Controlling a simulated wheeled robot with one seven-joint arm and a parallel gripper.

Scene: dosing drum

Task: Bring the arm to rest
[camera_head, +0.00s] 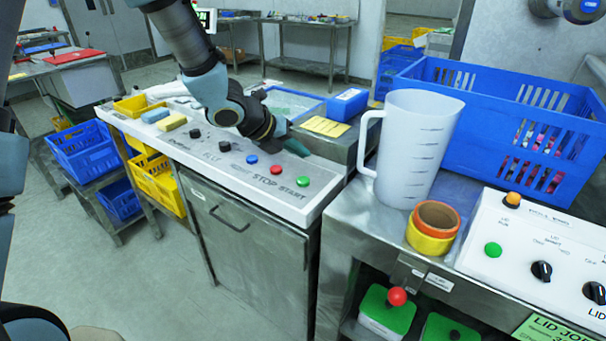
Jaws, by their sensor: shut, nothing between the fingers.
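My arm reaches in from the top of the head view and bends down over a white control panel (238,172). My gripper (294,145) is at the arm's end, above the back edge of the panel and pointing to the right. It is shut and holds nothing. The fingertips are small and partly hidden by the wrist. Below it on the panel are a blue button (251,159), a red button (276,170) and a green button (303,182). The gripper appears apart from these buttons.
A clear measuring jug (413,150) stands right of the panel, with an orange and yellow ring stack (432,228) beside it. A large blue crate (490,120) stands behind. A second panel (530,240) is at the right. Sponges (172,123) lie left of my arm. The floor at left is partly clear.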

